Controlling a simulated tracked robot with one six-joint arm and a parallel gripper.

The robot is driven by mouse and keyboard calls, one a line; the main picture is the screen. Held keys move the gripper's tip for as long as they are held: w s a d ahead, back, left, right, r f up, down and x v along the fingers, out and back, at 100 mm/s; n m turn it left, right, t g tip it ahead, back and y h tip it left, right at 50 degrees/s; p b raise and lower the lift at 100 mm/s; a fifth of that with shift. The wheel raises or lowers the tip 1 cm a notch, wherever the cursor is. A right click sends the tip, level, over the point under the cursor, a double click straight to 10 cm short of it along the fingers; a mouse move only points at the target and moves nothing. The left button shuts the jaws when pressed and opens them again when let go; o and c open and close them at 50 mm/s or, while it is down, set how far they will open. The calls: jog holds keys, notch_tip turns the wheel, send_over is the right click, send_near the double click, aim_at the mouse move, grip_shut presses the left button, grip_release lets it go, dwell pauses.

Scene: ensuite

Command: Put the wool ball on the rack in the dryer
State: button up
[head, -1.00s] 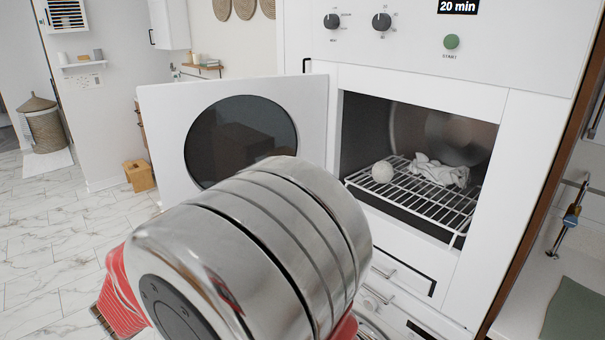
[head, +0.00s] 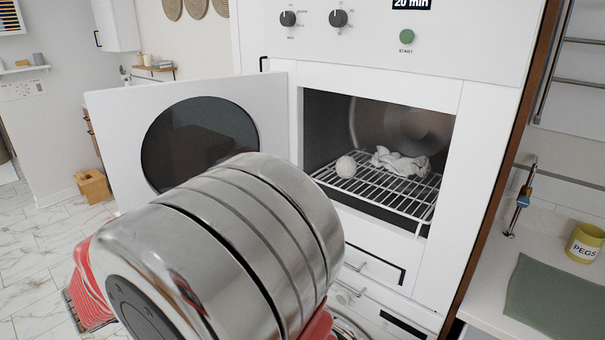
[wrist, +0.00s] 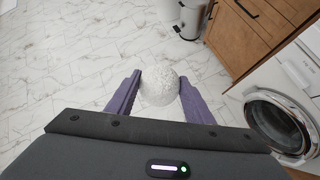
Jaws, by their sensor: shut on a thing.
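A white wool ball (wrist: 159,90) is held between the two purple fingers of my gripper (wrist: 158,92) in the wrist view, above the tiled floor. In the head view my arm hides the gripper and this ball. The dryer (head: 380,85) stands at the right with its round-windowed door (head: 270,110) swung open to the left. Inside is a white wire rack (head: 385,190). Another pale ball (head: 346,166) rests at its left side, with a crumpled white cloth (head: 402,165) beside it, farther right.
A counter at the right holds a yellow pegs pot (head: 585,243) and a green mat (head: 555,300). A front-loading washer (wrist: 285,118) and a wooden cabinet (wrist: 250,40) show in the wrist view.

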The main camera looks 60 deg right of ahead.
jog(key=s+d+r+m+g+h, duration=0.2)
jog(key=s+d+r+m, duration=0.1)
jog(key=d, duration=0.6)
jog(key=s+d+r+m+g+h, duration=0.1)
jog(key=s+d+r+m, duration=0.25)
jog(key=d, duration=0.65)
jog(key=s+d+r+m+g+h, duration=0.2)
jog(key=s+d+r, duration=0.15)
jog(key=d, duration=0.55)
jog(key=s+d+r+m+g, duration=0.2)
jog(key=s+d+m, duration=0.1)
jog(key=s, duration=0.5)
jog(key=s+d+r+m+g, duration=0.2)
jog(key=s+d, duration=0.4)
jog(key=s, duration=0.3)
jog(key=s+d+r+m+g, duration=0.3)
jog(key=s+d+r+m, duration=0.1)
jog(key=s, duration=0.4)
jog(key=shift+s+d+m+y, duration=0.35)
jog(key=shift+d+y, duration=0.05)
jog(key=shift+d, duration=0.3)
send_over(394, 205)
jog(key=shift+d, duration=0.1)
